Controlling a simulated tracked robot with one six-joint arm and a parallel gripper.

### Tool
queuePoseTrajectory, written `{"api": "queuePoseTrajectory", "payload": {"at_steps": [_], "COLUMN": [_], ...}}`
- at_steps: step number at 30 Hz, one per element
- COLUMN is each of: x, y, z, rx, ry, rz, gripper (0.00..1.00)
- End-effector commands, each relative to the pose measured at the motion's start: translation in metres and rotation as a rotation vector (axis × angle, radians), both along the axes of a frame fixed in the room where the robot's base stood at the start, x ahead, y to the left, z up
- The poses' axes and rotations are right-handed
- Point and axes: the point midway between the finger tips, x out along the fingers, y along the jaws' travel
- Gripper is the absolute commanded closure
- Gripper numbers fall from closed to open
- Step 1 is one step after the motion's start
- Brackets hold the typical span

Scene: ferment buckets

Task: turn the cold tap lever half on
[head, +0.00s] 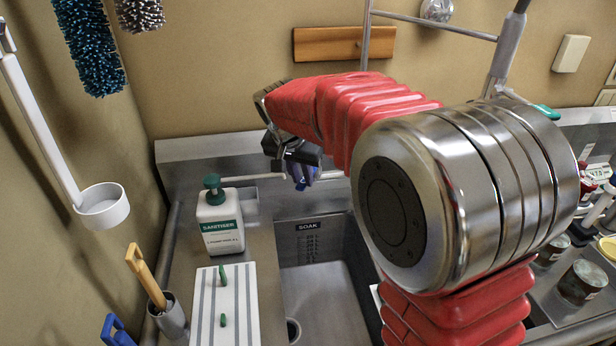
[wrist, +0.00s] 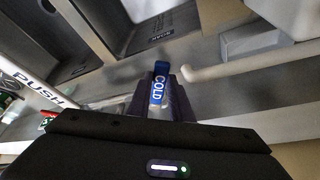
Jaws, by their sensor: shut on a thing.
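The cold tap lever (wrist: 160,84) is blue with a white COLD label and lies between my fingers in the wrist view. My gripper (wrist: 161,100) is shut on it, one dark finger on each side. In the head view my gripper (head: 302,172) is above the back edge of the sink, with a little blue showing at its fingers. A pale spout (wrist: 225,68) extends to the right of the lever in the wrist view. The tap's base and the lever's exact angle are hidden by my gripper.
A white sanitiser bottle (head: 219,220) with a green pump stands left of the steel sink (head: 325,290), labelled SOAK. A steel cup (head: 170,318) holds a wooden-handled tool. Jars (head: 583,282) stand at right.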

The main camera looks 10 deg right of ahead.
Motion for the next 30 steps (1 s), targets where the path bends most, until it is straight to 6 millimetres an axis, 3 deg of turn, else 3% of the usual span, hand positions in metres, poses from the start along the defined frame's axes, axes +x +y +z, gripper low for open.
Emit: {"api": "queuePoseTrajectory", "payload": {"at_steps": [18, 19, 26, 30], "x": [0.0027, 0.0028, 0.0025, 0.0025], "y": [0.0040, 0.0039, 0.0038, 0.0037], "z": [0.0004, 0.0003, 0.0002, 0.0001], "rx": [0.001, 0.001, 0.001, 0.000], "ry": [-0.001, -0.001, -0.001, 0.000], "rz": [-0.045, -0.045, -0.045, -0.045], "gripper": [1.00, 0.79, 0.63, 0.62]}}
